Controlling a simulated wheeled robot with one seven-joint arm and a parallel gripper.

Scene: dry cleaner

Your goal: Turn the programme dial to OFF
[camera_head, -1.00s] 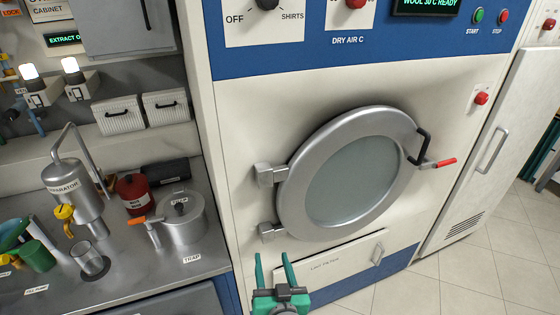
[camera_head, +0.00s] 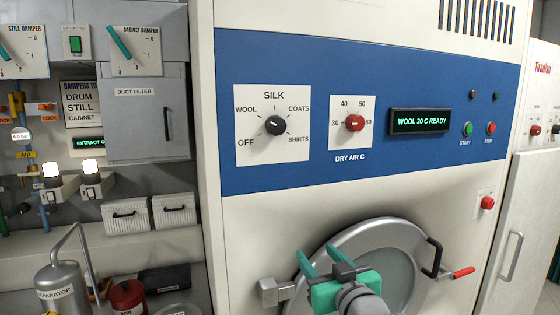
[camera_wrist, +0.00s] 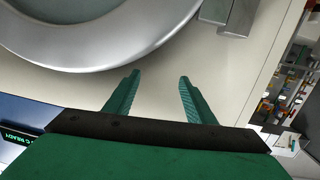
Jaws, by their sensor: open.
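The programme dial (camera_head: 275,125) is a black knob on a white plate (camera_head: 247,97) marked OFF, WOOL, SILK, COATS and SHIRTS. A small pale mark shows on the knob, but its exact direction is too small to tell. My gripper (camera_head: 318,254) is green, open and empty. In the head view it is below the dial and a little to its right, in front of the round door. The wrist view shows its two fingers (camera_wrist: 160,78) spread apart with nothing between them. The dial is not in the wrist view.
Right of the dial are the red DRY AIR dial (camera_head: 354,124), a display (camera_head: 420,121) reading WOOL 30 C READY, and START (camera_head: 468,129) and STOP (camera_head: 491,128) buttons. The round door (camera_head: 400,233) has a projecting handle (camera_head: 433,257). The panel front is clear.

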